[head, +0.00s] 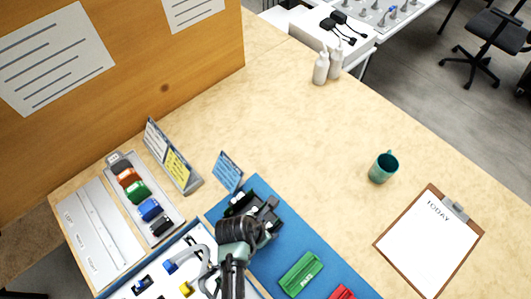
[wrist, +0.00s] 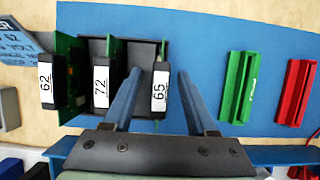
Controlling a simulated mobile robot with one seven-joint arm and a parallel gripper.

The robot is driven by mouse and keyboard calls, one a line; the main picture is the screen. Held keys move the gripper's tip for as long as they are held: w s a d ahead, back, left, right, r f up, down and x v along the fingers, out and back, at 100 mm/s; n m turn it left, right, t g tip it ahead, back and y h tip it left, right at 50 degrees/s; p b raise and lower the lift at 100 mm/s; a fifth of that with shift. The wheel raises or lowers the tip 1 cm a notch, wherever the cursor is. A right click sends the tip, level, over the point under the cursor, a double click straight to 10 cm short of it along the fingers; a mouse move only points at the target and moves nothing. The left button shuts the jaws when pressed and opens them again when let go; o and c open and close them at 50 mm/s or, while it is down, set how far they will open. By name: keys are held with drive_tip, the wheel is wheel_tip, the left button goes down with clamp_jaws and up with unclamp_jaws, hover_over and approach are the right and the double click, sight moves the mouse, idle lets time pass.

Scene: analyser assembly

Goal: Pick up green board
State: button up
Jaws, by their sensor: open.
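A green piece (wrist: 238,87) lies flat on the blue mat (wrist: 215,40), right of my gripper in the wrist view; it also shows in the head view (head: 301,273). A dark rack (wrist: 138,55) holds upright modules with green boards and black fronts, labelled 62 (wrist: 47,82), 72 (wrist: 102,80) and 65 (wrist: 160,88). My gripper (wrist: 159,75) is open, its two blue fingers either side of the 65 module; I cannot tell whether they touch it. In the head view my gripper (head: 262,214) is over the rack and hides much of it.
A red piece (wrist: 296,92) lies right of the green one. A tray of coloured modules (head: 170,215), sign stands (head: 172,157) and a white-based bin (head: 185,240) stand at left. A mug (head: 381,170) and clipboard (head: 428,245) are at right. The middle table is clear.

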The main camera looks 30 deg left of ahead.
drive_tip(key=shift+x, duration=0.9)
clamp_jaws()
